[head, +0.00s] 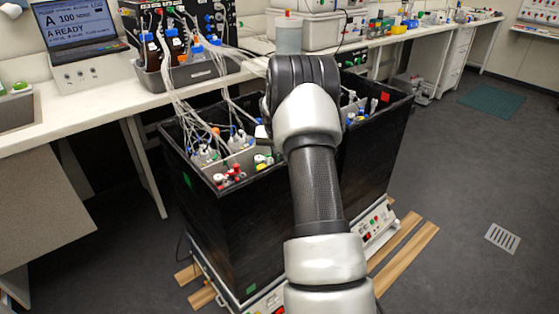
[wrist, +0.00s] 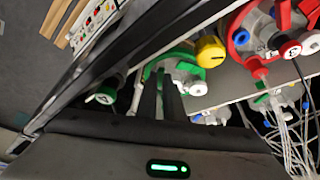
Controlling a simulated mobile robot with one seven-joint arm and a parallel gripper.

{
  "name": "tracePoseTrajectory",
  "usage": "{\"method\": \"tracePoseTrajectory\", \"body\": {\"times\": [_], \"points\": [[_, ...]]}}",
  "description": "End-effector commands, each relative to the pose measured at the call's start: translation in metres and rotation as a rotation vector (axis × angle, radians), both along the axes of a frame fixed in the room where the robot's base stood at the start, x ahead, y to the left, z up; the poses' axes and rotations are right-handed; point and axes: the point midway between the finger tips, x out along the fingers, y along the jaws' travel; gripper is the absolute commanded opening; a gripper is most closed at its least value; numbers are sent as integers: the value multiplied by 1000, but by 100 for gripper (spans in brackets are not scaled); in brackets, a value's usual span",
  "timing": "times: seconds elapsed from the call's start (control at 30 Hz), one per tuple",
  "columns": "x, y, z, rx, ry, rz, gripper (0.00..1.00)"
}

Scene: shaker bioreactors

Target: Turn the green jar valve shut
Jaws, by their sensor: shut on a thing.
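The green jar (wrist: 184,52) shows in the wrist view by its green collar and pale fittings, just beyond my fingertips. My gripper (wrist: 160,80) has its two dark fingers close together at this collar, shut on the green jar valve. The gripped part is mostly hidden between and behind the fingers.
A red-collared jar (wrist: 243,38) with tubing stands right of the green one. The black shaker box (head: 225,235) has high walls around the jars. Pale tubes (head: 185,95) run from the bench (head: 75,110) into it. The floor to the right is clear.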

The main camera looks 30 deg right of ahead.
Motion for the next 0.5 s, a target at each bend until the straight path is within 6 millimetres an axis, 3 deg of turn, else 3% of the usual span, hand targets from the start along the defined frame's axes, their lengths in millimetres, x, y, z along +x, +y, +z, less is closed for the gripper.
{"method": "tracePoseTrajectory", "body": {"times": [0.5], "points": [[6, 5, 1, -2, 0, -476, 0]]}}
